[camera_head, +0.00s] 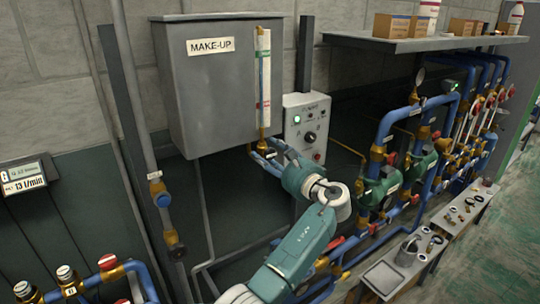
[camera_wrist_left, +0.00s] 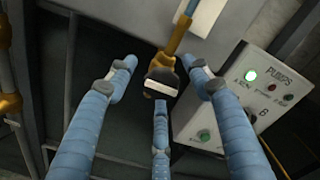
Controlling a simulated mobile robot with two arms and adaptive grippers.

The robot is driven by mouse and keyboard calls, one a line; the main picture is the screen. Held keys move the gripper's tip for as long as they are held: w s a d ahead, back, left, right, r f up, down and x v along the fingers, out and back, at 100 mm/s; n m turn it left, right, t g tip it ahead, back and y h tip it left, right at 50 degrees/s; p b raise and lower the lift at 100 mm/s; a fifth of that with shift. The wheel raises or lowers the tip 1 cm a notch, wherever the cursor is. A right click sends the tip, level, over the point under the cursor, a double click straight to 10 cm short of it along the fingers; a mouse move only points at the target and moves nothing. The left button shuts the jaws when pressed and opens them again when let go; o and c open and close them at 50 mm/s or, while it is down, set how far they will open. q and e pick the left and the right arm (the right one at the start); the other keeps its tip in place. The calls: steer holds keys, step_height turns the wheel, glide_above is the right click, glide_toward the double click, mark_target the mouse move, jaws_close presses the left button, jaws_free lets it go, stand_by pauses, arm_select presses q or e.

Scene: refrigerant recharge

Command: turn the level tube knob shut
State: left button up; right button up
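The level tube (camera_head: 264,75) is a clear upright tube with a white, green and red scale on the front of the grey MAKE-UP tank (camera_head: 205,95). A brass fitting (camera_head: 262,131) is at its lower end. In the left wrist view the level tube knob (camera_wrist_left: 161,82) is dark with a pale bar across its face, below the brass stem. My left gripper (camera_head: 262,157) is just under the fitting. In the left wrist view its blue fingers are spread, two on either side of the knob and one below, with gaps visible beside it. My right gripper is not in view.
The PUMPS panel (camera_head: 307,125) with a green light and dials is close to the right of my left gripper. Blue pipes with green pumps (camera_head: 380,190) stand further right. A shelf (camera_head: 420,42) with boxes is above. A grey vertical pipe (camera_head: 140,110) is left of the tank.

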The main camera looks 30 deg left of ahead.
arm_select(q)
steer(key=shift+d, duration=0.1)
steer(key=v, duration=1.1)
steer(key=shift+s+d, duration=0.2)
steer(key=shift+d, duration=0.15)
